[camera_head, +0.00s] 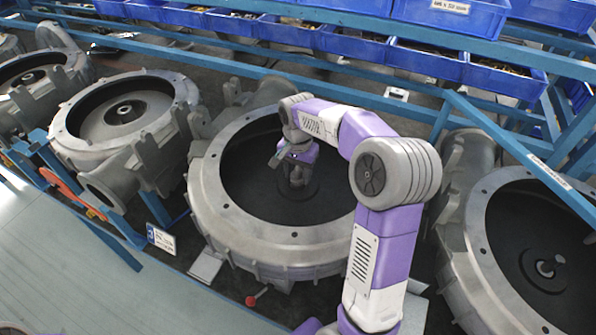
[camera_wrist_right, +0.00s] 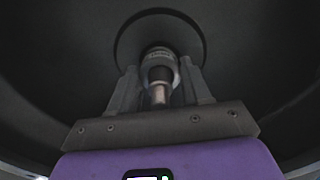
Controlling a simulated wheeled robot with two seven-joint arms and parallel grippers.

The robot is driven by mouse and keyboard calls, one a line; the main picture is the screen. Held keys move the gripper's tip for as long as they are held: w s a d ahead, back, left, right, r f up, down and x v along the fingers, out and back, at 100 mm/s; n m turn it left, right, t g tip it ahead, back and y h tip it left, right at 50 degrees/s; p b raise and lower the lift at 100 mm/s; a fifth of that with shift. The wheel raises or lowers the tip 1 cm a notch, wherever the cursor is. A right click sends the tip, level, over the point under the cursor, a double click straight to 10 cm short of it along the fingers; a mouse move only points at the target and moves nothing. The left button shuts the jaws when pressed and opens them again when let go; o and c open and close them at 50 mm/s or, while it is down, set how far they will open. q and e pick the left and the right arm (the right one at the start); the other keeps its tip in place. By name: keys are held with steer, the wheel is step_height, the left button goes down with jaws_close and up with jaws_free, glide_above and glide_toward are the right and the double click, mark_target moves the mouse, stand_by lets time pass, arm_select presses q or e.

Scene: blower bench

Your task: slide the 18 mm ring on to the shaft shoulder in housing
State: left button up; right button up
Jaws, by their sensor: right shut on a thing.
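The large round grey housing (camera_head: 207,190) stands in the middle of the head view, with a dark, open interior. My right arm reaches over its rim, and my right gripper (camera_head: 296,178) points down into the middle of the housing. In the right wrist view, my right gripper (camera_wrist_right: 160,82) is shut on a grey ring (camera_wrist_right: 160,58) between its two fingers. A metal shaft (camera_wrist_right: 158,95) sticks up towards the camera through the ring, so the ring looks to be around it. The shaft shoulder is hidden, and I cannot tell whether the ring touches it. My left gripper is not in view.
Similar housings stand to the left (camera_head: 65,130) and right (camera_head: 475,225). Blue rails (camera_head: 520,155) and blue bins (camera_head: 425,60) with small parts lie behind. A grey bench top (camera_head: 90,280) fills the lower left. The housing's raised wall surrounds the gripper.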

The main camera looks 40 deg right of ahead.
steer(key=shift+f+b, duration=0.4)
steer(key=shift+f, duration=0.4)
stand_by(0.7)
steer(key=o, duration=1.2)
steer(key=shift+c, duration=0.2)
steer(key=shift+r, duration=0.15)
step_height(320, 180, up, 7)
steer(key=shift+r+p, duration=0.2)
steer(key=shift+p, duration=0.3)
